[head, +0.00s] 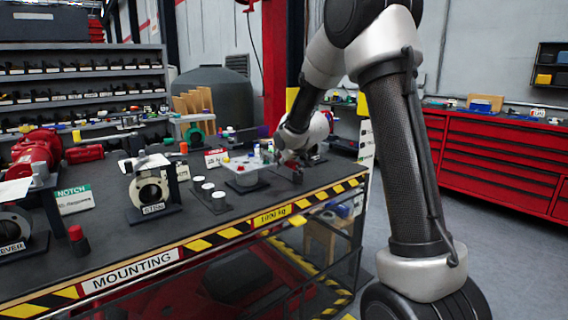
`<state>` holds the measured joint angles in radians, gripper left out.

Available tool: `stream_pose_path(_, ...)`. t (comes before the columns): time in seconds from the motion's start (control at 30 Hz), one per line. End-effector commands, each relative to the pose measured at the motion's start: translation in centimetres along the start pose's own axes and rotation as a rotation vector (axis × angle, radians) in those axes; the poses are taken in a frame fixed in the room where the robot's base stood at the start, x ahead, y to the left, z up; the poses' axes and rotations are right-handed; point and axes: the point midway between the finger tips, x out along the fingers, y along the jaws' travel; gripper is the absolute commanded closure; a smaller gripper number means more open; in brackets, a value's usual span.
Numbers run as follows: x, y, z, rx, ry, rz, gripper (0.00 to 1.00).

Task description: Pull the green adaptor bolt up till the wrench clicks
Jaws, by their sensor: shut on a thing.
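A light-topped fixture (246,167) on a dark base stands near the right end of the mounting bench, with small coloured bolts on its top. The green adaptor bolt is too small to pick out for sure among them. My gripper (287,167) is at the right side of this fixture, low over the bench, at the end of my arm reaching down. It is shut on a dark tool, seemingly the wrench, mostly hidden by the gripper and too small to show clearly. I cannot tell whether the tool touches a bolt.
The bench (235,215) has a striped front edge. A round flange block (150,189) and a stand with white discs (209,192) are left of the fixture. Red valve parts (36,149) stand far left. A red drawer cabinet (505,150) is at right, with open floor before it.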

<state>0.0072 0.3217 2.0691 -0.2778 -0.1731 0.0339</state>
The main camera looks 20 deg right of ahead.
Motion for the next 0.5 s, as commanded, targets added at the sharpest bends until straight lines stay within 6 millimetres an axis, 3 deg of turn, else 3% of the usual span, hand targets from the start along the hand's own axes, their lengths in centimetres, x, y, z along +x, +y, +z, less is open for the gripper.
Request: stream_pose_path(0.5, -1.4, 0.5, -1.6, 0.003, 0.000, 0.002, 1.00)
